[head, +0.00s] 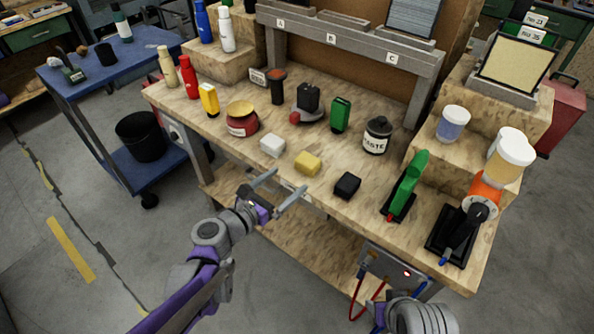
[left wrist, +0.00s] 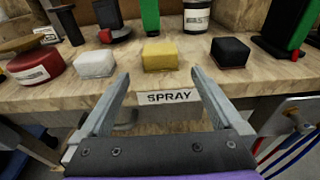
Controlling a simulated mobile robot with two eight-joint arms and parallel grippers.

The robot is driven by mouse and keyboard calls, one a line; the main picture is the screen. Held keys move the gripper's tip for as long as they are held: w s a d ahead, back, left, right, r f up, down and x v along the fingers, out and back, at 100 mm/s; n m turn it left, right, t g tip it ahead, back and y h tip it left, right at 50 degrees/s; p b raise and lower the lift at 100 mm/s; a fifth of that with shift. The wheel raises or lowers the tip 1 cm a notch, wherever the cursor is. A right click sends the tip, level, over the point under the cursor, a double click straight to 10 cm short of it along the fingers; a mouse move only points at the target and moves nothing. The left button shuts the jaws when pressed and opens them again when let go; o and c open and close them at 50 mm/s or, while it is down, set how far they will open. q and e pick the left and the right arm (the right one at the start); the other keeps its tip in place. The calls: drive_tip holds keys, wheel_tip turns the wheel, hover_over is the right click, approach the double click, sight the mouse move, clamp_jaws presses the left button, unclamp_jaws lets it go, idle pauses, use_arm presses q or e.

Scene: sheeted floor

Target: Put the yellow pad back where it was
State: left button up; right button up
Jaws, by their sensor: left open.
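The yellow pad (head: 308,163) sits on the wooden workbench (head: 240,172) near its front edge, between a white pad (head: 272,145) and a black pad (head: 347,185). It also shows in the left wrist view (left wrist: 160,57), beyond and between my fingertips, above a label reading SPRAY (left wrist: 169,97). My left gripper (head: 290,180) is open and empty, in front of the bench edge and pointing at the yellow pad, apart from it. Its two fingers frame the pad in the left wrist view (left wrist: 160,74). My right gripper is not in view.
Behind the pads stand a red jar (head: 242,124), a green box (head: 340,115) and a dark paste jar (head: 377,136). Bare wood surrounds the pads. A blue cart (head: 105,75) stands at the left.

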use_arm(q)
drive_tip(key=s+a+f+m+g+y, duration=0.2)
drive_tip(key=s+f+m+g, duration=0.1)
drive_tip(key=s+m, duration=0.5)
drive_tip(key=s+a+f+m+g+y, duration=0.1)
drive_tip(key=s+f+m+g, duration=0.2)
drive_tip(key=s+m, duration=0.45)
drive_tip(key=s+a+f+m+g+y, duration=0.2)
drive_tip(key=s+a+m+y, duration=0.4)
drive_tip(key=s+a+m, duration=0.3)
drive_tip(key=a+f+m, duration=0.1)
drive_tip(key=m, duration=0.3)
drive_tip(key=shift+s+f+y, duration=0.2)
drive_tip(key=shift+f+y, duration=0.1)
